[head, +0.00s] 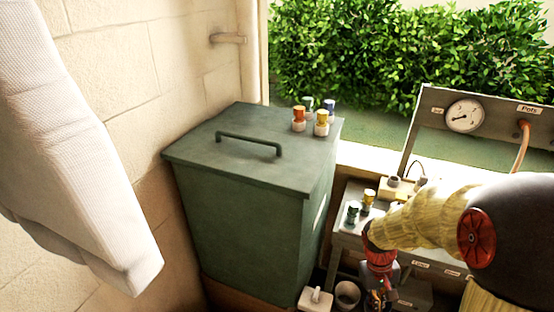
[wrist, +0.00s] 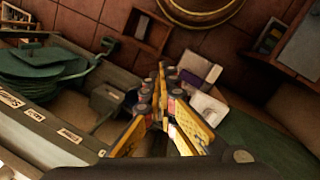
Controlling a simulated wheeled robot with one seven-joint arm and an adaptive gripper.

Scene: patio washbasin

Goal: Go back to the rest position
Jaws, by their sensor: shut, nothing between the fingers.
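My gripper (head: 380,293) is at the bottom of the head view, low beside the small metal bench (head: 345,240) at the right. My arm, in a yellow sleeve, hides part of the bench. In the wrist view my gripper (wrist: 162,72) has its yellow fingers together, with nothing held between them. It points toward the brown tiled floor. A white box-like object (wrist: 206,108) shows just right of the fingers, apparently below them.
A green lidded bin (head: 245,220) stands left of the bench, with several coloured-cap jars (head: 299,119) on its lid. Small bottles (head: 368,199) stand on the bench. A gauge panel (head: 490,115) rises behind. A white cloth (head: 75,140) hangs at the left. Green coils (wrist: 40,65) show in the wrist view.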

